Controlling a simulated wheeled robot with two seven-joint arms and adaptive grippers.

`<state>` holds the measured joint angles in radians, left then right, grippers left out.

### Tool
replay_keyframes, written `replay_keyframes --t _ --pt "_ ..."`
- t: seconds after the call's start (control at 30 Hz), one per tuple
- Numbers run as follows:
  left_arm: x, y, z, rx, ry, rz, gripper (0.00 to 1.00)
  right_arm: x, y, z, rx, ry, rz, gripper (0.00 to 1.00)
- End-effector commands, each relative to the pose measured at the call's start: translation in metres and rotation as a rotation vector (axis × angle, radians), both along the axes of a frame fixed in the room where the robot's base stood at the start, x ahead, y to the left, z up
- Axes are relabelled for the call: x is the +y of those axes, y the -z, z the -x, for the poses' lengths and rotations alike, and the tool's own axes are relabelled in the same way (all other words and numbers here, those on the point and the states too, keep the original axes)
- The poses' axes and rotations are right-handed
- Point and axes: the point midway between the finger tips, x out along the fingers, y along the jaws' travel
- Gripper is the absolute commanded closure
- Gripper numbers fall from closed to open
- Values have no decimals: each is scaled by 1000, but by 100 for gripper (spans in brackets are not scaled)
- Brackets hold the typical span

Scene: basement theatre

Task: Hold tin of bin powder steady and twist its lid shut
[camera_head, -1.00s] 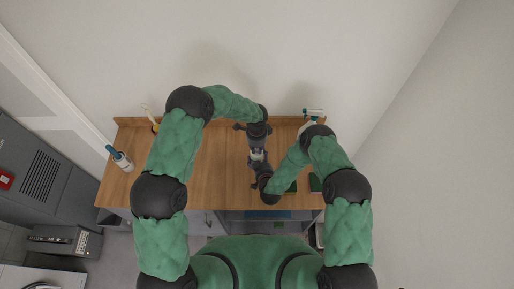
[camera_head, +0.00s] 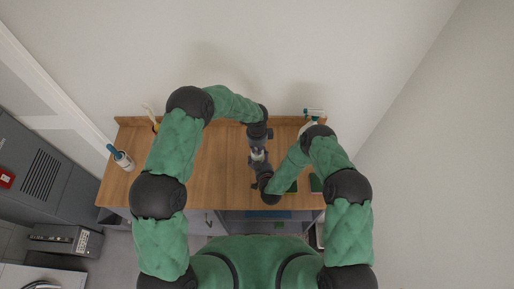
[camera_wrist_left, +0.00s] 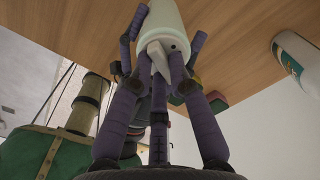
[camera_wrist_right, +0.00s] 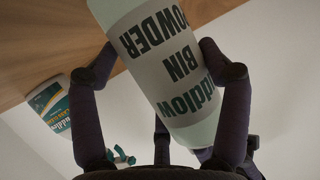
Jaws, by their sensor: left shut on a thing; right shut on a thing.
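The tin of bin powder (camera_head: 257,156) is a small pale cylinder between my two grippers, above the wooden worktop. In the right wrist view the tin (camera_wrist_right: 168,62) shows its white label with dark green lettering, upside down, and a pale green end. My right gripper (camera_wrist_right: 154,60) is shut on it, with fingers on both sides. My left gripper (camera_head: 258,146) comes from the back side and is shut on the tin.
The wooden worktop (camera_head: 220,175) has bare room left of the grippers. A white bottle with a blue top (camera_head: 122,160) stands at its left end. A spray bottle (camera_head: 312,113) is at the back right. Green items (camera_head: 315,183) lie at the front right.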

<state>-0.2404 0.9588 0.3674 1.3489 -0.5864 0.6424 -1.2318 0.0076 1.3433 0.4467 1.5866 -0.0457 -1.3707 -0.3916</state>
Motion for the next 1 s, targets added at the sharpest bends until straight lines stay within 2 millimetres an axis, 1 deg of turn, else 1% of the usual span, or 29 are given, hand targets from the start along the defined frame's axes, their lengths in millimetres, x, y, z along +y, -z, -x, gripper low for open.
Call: replay_keyframes --t 0.17,0.2,0.27,0.3,0.6,0.7,0.77,0.87,1.0 --pt "1 0 0 1 1 -1 100 -1 0 0 1 2 0 65" --pt "1 0 0 1 1 -1 78 -1 0 0 1 2 0 65" --pt "1 0 0 1 0 -1 62 -1 0 0 1 2 0 65" --pt "1 0 0 1 0 -1 56 -1 0 0 1 2 0 65" --pt "0 0 0 0 -1 -1 56 -1 0 0 1 1 0 65" --pt "0 -5 -1 -1 -1 -1 56 0 0 0 1 1 1 65" --pt "0 -11 -1 -3 -2 0 56 0 0 0 1 1 1 65" --pt "0 -27 -1 -4 -1 0 56 0 0 0 1 1 1 65" --pt "0 -55 -2 -5 -1 0 56 0 0 0 1 0 0 65"
